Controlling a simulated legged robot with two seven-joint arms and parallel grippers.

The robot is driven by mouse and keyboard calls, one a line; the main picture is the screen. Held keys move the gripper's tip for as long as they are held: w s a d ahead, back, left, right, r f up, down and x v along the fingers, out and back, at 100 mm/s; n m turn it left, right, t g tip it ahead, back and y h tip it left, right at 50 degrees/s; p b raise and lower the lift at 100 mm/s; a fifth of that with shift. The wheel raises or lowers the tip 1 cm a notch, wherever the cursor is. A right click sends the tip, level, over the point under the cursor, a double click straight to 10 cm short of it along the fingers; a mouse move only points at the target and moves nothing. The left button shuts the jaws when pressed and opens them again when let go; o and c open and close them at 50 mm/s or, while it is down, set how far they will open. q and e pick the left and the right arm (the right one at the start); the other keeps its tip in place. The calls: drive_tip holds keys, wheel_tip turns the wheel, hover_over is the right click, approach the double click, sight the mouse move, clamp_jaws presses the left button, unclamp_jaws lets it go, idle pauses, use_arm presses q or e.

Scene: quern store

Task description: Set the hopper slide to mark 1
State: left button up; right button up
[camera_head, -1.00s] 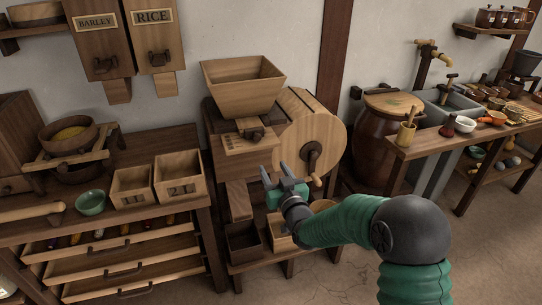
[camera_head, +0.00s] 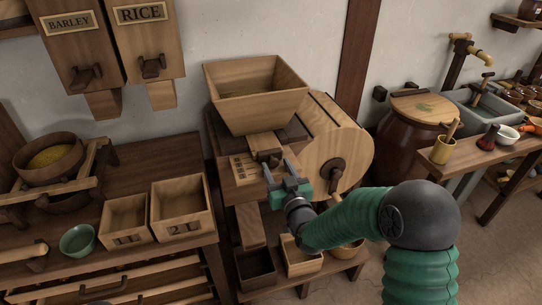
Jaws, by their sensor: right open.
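The wooden hopper (camera_head: 255,92) sits on top of the mill, a tapered open box that looks empty. Below its front edge the pale slide (camera_head: 264,143) sticks out, with a dark knob (camera_head: 266,156) at its front. Beside it a pale panel (camera_head: 240,170) carries small dark marks, too small to read. My right gripper (camera_head: 279,168) is open, its two grey fingers pointing up at the knob and partly overlapping it. I cannot tell whether they touch it. My left gripper is out of view.
The round mill drum (camera_head: 338,135) with its crank (camera_head: 336,170) stands close right of my gripper. Small boxes (camera_head: 257,268) sit on a low shelf below. Two numbered boxes (camera_head: 180,210) and a green bowl (camera_head: 78,239) stand on the left bench.

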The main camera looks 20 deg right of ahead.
drive_tip(key=shift+r, duration=0.1)
drive_tip(key=shift+s+a+r, duration=0.15)
drive_tip(key=shift+a+r, duration=0.05)
drive_tip(key=shift+a, duration=0.05)
drive_tip(key=shift+c, duration=0.8)
drive_tip(key=shift+d+f, duration=0.1)
clamp_jaws()
